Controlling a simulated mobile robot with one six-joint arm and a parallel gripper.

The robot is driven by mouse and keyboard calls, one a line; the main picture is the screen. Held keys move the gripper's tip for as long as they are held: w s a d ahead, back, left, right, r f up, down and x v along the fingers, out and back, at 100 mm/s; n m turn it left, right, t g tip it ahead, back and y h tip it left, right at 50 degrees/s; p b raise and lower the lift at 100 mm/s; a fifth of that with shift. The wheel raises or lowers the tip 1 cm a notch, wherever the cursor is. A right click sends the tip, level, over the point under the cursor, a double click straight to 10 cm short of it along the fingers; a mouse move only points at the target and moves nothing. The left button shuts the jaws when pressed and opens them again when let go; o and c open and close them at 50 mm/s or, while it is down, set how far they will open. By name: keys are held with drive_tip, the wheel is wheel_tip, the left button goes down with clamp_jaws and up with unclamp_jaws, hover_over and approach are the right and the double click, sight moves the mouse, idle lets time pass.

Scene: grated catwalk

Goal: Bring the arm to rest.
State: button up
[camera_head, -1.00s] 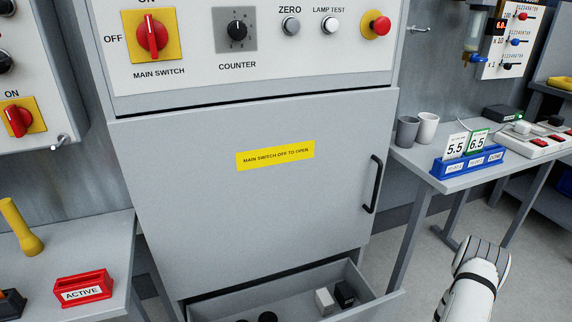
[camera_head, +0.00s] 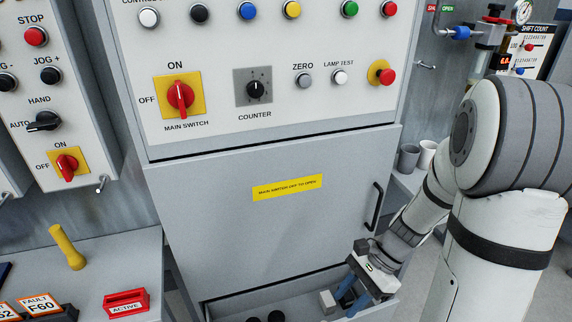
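My arm (camera_head: 510,185) reaches in from the right, its large white and grey links bent down toward the open drawer (camera_head: 230,307) under the cabinet. My gripper (camera_head: 352,303) points down at the right part of this drawer, with blue fingers. A white block (camera_head: 327,301) lies in the drawer just left of the fingers. The spot where a dark block lay is covered by the gripper. I cannot tell whether the fingers are apart or hold something.
The grey cabinet door (camera_head: 225,225) is shut, with a black handle (camera_head: 375,207) close to my arm. A control panel (camera_head: 215,110) is above. At left, a bench holds a yellow torch-like object (camera_head: 67,247) and a red ACTIVE holder (camera_head: 126,302). Cups (camera_head: 409,158) stand behind my arm.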

drive_tip(key=s+r+n+t+h+p, duration=0.1)
drive_tip(key=r+n+t+h+p, duration=0.2)
drive_tip(key=r, duration=0.9)
drive_tip(key=s+d+r+n+t+h+p, duration=0.1)
drive_tip(key=s+r+n+t+h+p, duration=0.1)
drive_tip(key=r+n+p, duration=0.4)
wheel_tip(320, 180, up, 7)
drive_tip(key=n+t+h, duration=0.1)
drive_tip(key=n, duration=0.3)
drive_tip(key=shift+s+d+h, duration=0.15)
drive_tip(key=shift+s+h, duration=0.05)
drive_tip(key=shift+h, duration=0.2)
